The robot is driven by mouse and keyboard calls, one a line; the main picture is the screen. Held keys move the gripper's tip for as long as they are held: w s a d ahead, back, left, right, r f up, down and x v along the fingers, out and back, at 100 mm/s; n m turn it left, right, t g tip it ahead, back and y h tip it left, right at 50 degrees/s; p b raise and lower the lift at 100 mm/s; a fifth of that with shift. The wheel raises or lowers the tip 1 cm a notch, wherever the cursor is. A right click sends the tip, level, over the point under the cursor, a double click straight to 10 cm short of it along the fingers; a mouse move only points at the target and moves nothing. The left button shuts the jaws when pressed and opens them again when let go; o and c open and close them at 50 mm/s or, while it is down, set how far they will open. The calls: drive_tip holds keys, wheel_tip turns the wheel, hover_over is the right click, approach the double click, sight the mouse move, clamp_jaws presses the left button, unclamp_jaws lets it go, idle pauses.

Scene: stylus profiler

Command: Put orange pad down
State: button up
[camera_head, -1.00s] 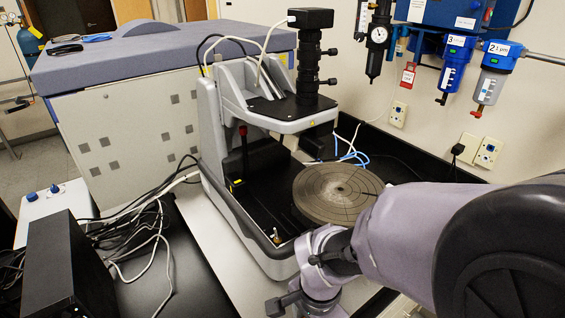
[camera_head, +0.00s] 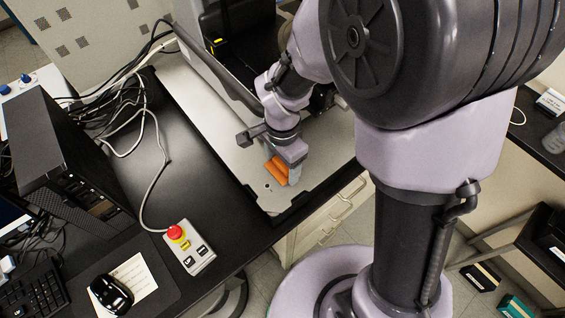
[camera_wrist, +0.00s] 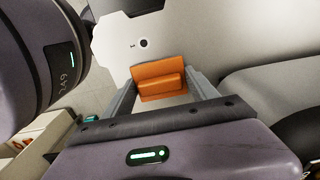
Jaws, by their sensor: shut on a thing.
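The orange pad (camera_head: 277,168) is at my gripper (camera_head: 291,172), over the front part of the pale metal plate (camera_head: 225,140) of the profiler. In the wrist view the orange pad (camera_wrist: 161,82) sits between the two fingers of my gripper (camera_wrist: 160,92), which is shut on it. The pad has a raised block on a flat, wider part. I cannot tell whether its underside touches the plate. The fingers hide part of the pad in the head view.
The profiler's dark stage housing (camera_head: 238,50) stands behind. To the left are a black computer box (camera_head: 75,165), loose cables (camera_head: 110,110) and a control box with a red button (camera_head: 188,247). The plate left of the pad is mostly bare. Drawers (camera_head: 335,215) lie below the front edge.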

drive_tip(key=shift+s+d+f+b, duration=0.15)
drive_tip(key=shift+s+f+b, duration=0.15)
drive_tip(key=shift+s+f, duration=0.2)
drive_tip(key=o, duration=1.3)
drive_tip(key=shift+f, duration=0.15)
wheel_tip(320, 180, up, 13)
drive_tip(key=w+p, duration=0.1)
drive_tip(key=p, duration=0.4)
wheel_tip(320, 180, up, 9)
drive_tip(key=n+t+y, duration=0.1)
drive_tip(key=n+t, duration=0.1)
drive_tip(key=n, duration=0.1)
hover_over(282, 163)
drive_tip(key=s+d, duration=0.4)
drive_tip(key=s, duration=0.1)
drive_tip(key=s+d+r+n+t+y, duration=0.1)
drive_tip(key=s+d+r+n+t, duration=0.25)
drive_tip(key=s, duration=0.35)
wheel_tip(282, 163, down, 13)
drive_tip(key=b, duration=1.3)
drive_tip(key=shift+w+a+f, duration=0.15)
drive_tip(key=shift+w+a, duration=0.15)
drive_tip(key=shift+a, duration=0.05)
